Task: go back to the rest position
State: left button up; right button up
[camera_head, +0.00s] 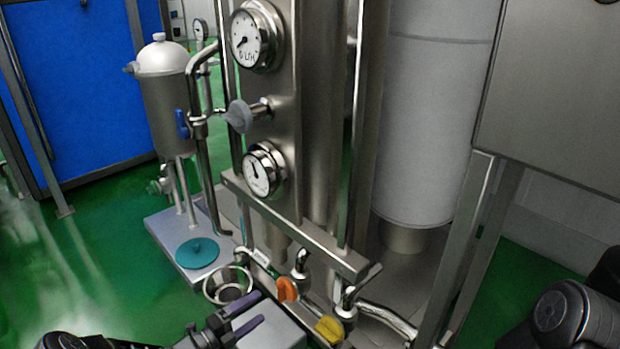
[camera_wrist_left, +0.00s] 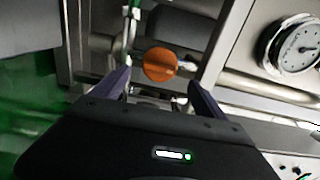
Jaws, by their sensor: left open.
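My left gripper (camera_head: 257,310) comes in at the bottom of the head view, with its dark purple fingers spread apart. Nothing is held between them. An orange round knob (camera_head: 287,290) sits on the low pipework just right of the fingertips. In the left wrist view the same orange knob (camera_wrist_left: 160,64) appears straight ahead, in the gap between the open fingertips (camera_wrist_left: 160,82). I cannot tell the exact gap in depth, and no contact is clear. My right gripper is out of view; only part of the right arm shows at the bottom right.
A yellow knob (camera_head: 330,328) is right of the orange one. A metal bowl (camera_head: 228,285) and a teal disc (camera_head: 197,252) lie near the left fingers. Gauges (camera_head: 257,35) and steel pipes rise behind. Green floor (camera_head: 90,270) is open at left.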

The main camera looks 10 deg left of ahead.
pick_arm(q)
jog(key=s+d+f+m+g+y, duration=0.1)
jog(key=s+d+f+m+g, duration=0.45)
jog(key=s+f+m, duration=0.4)
jog(key=s+d+f+m+g+y, duration=0.2)
jog(key=s+f+m+g+y, duration=0.15)
jog(key=s+m, duration=0.7)
jog(key=s+d+f+m+g+y, duration=0.2)
jog(key=s+f+m+g, duration=0.2)
jog(key=s+m, duration=0.65)
jog(key=s+d+r+m+y, duration=0.15)
jog(key=d+r+m, duration=0.35)
jog(key=m, duration=0.8)
notch_tip(320, 180, up, 36)
jog(key=s+d+p, duration=0.2)
jog(key=p, duration=3.2)
jog(key=shift+m+h, duration=0.3)
jog(key=shift+m, duration=0.15)
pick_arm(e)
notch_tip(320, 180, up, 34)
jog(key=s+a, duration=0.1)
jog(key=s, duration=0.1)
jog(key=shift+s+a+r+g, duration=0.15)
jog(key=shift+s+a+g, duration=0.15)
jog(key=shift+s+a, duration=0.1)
pick_arm(q)
jog(key=shift+d, duration=0.1)
jog(key=shift+c, duration=0.2)
